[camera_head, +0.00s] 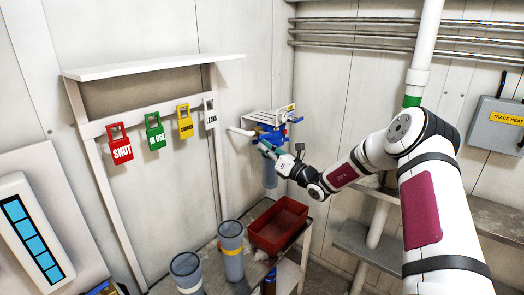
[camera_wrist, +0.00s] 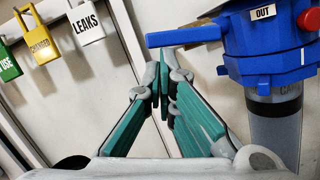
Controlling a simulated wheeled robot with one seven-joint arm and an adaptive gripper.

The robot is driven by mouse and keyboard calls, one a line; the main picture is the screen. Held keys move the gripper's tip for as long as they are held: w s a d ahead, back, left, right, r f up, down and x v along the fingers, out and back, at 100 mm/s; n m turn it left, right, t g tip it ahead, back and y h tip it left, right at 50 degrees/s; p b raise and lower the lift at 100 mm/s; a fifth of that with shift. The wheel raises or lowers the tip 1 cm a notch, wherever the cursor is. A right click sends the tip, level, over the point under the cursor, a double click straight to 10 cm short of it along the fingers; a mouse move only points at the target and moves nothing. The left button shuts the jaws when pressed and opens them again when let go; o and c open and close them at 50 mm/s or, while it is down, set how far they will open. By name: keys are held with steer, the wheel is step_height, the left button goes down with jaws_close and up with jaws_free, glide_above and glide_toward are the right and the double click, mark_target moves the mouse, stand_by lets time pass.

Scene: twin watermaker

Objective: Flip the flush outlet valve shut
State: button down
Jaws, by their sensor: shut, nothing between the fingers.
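A blue filter head (camera_wrist: 270,62) with a white OUT label sits at the right of the wrist view, above a grey cylinder (camera_wrist: 277,125). A blue lever (camera_wrist: 184,37) sticks out leftward from it, roughly level in the picture; I take it as the outlet valve handle. My gripper (camera_wrist: 164,72) has teal finger pads, with its tips together and empty. The tips show just below the lever; I cannot tell whether they touch it. In the head view my gripper (camera_head: 264,146) is at the front left of the blue filter head (camera_head: 271,133), partly covering it.
Lock tags hang on a rail at left: red SHUT (camera_head: 120,148), green IN USE (camera_head: 154,133), yellow (camera_head: 184,122) and white LEAKS (camera_head: 209,114). Below stand a red tray (camera_head: 278,228) and grey cylinders (camera_head: 231,250).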

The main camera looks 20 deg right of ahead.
mark_target(261, 136)
step_height(261, 136, up, 4)
steer(key=m+h+p, duration=0.1)
steer(key=m, duration=0.2)
steer(key=m+h+p, duration=0.1)
steer(key=m+p, duration=0.1)
steer(key=m, duration=0.2)
steer(key=shift+s+a+f+m, duration=0.1)
steer(key=shift+s+m, duration=0.05)
steer(key=shift+m, duration=0.15)
steer(key=m, duration=0.2)
steer(key=r+m+h+p, duration=0.1)
steer(key=m, duration=0.1)
steer(key=w+d+r+m, duration=0.1)
steer(key=m, duration=0.1)
steer(key=shift+r+m+g+h+p, duration=0.25)
steer(key=shift+m+g+h+p, duration=0.05)
steer(key=shift+h, duration=0.1)
steer(key=shift+s, duration=0.1)
